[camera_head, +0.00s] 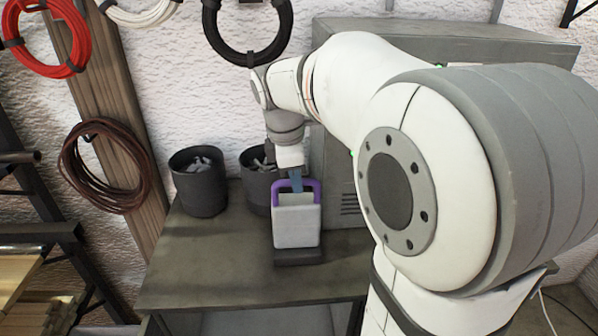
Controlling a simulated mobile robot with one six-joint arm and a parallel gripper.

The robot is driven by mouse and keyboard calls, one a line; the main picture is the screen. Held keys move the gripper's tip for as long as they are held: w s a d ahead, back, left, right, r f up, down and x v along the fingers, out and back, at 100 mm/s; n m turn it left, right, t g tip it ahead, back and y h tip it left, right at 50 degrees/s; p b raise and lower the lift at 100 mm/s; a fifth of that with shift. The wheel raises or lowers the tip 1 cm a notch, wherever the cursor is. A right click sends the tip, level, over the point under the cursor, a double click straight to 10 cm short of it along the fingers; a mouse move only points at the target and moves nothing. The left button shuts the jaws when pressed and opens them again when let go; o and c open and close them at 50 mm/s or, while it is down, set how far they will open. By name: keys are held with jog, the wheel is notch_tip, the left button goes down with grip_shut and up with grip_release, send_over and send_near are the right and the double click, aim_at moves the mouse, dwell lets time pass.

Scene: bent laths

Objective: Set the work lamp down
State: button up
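The work lamp (297,226) is a pale box with a purple handle on top and a dark base. It is upright over the workbench, with its base at or very near the top; I cannot tell if it touches. My gripper (297,182) points down at the handle from above. A bluish finger overlaps the middle of the handle's top bar and hides part of it. The gap between the fingers does not show, so I cannot tell if they are closed on the handle.
The grey workbench (205,265) is clear to the left and front of the lamp. Two dark bins, one at left (199,190) and one behind the lamp (255,185), stand near the wall. A grey cabinet (345,170) stands close on the right. Cable coils hang on the wall.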

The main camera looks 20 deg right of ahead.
jog(key=o, duration=0.3)
jog(key=shift+r, duration=0.1)
